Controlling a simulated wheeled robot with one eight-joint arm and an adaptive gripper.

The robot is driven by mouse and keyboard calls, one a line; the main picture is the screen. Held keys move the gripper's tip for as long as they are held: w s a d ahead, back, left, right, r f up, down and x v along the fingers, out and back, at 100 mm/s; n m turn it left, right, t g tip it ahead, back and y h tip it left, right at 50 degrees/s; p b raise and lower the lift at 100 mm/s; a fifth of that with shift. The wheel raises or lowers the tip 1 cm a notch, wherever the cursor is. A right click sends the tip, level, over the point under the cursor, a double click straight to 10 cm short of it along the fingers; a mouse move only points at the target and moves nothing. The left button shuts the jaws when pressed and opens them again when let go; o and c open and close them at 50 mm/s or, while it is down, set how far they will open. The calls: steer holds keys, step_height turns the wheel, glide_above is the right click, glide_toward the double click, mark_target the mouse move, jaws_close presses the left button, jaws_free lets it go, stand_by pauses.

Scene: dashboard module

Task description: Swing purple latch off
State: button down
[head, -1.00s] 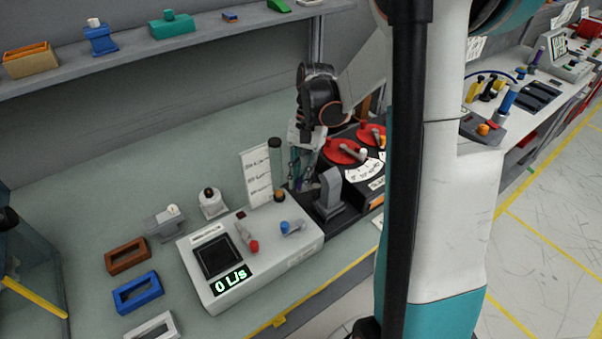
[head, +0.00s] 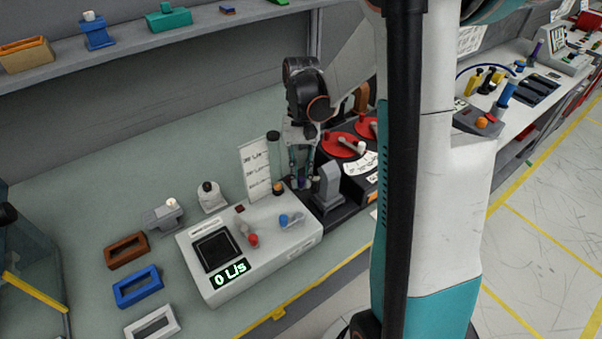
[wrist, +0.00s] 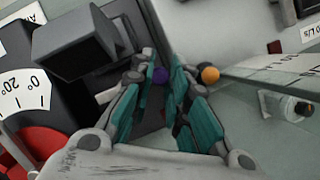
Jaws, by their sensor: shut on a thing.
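In the head view my gripper (head: 302,178) points down between the white flow module and the grey block. The rest of the latch is hidden by the fingers.
The grey block (head: 328,188) stands close to the right of my fingers. The white module (head: 250,246) reads 0 L/s. Red dials (head: 342,145) lie behind.

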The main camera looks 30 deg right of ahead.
steer(key=c, duration=1.5)
jaws_free()
steer(key=shift+c, duration=0.2)
steer(key=v, duration=1.2)
